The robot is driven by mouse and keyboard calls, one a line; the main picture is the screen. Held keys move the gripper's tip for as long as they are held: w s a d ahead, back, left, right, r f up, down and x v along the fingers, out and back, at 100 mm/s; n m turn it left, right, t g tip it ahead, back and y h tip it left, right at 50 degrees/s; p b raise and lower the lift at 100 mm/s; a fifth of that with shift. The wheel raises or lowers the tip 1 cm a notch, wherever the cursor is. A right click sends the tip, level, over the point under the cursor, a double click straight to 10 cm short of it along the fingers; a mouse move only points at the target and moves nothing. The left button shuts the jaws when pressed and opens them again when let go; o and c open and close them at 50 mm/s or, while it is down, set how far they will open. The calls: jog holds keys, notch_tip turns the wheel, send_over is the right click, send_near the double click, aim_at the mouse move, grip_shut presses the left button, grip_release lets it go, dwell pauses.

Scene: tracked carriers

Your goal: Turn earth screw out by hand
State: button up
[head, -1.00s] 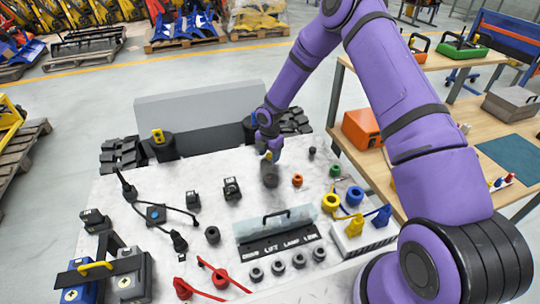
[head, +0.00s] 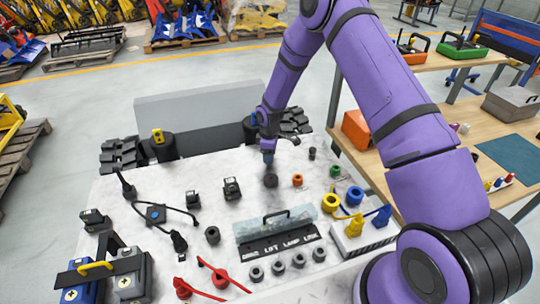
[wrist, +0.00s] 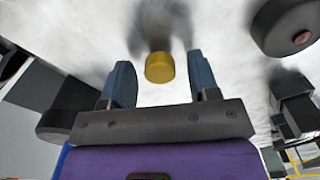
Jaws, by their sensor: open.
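My gripper (head: 268,158) points down over the white worktop, just above a dark round piece (head: 270,181). In the wrist view, my gripper (wrist: 160,82) has its two blue-grey fingers open and apart. A short yellow cylinder (wrist: 160,68) shows in the gap between the fingertips, with clear space on both sides; it may be the earth screw. Dark blurred shapes lie behind it. I cannot tell how far it is from the fingertips. In the head view I cannot make out this yellow piece near my gripper.
An orange ring (head: 297,180) and a small black cylinder (head: 312,153) stand close to the right. A clear-covered lamp panel (head: 277,242) lies nearer, with yellow (head: 331,202) and blue (head: 355,195) rings to its right. The worktop left of my gripper has some free room.

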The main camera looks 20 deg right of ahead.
jog(key=c, duration=0.8)
jog(key=n, duration=0.9)
jog(key=shift+n, duration=0.4)
jog(key=n, duration=0.4)
jog(key=shift+n, duration=0.3)
jog(key=n, duration=0.4)
jog(key=shift+n, duration=0.6)
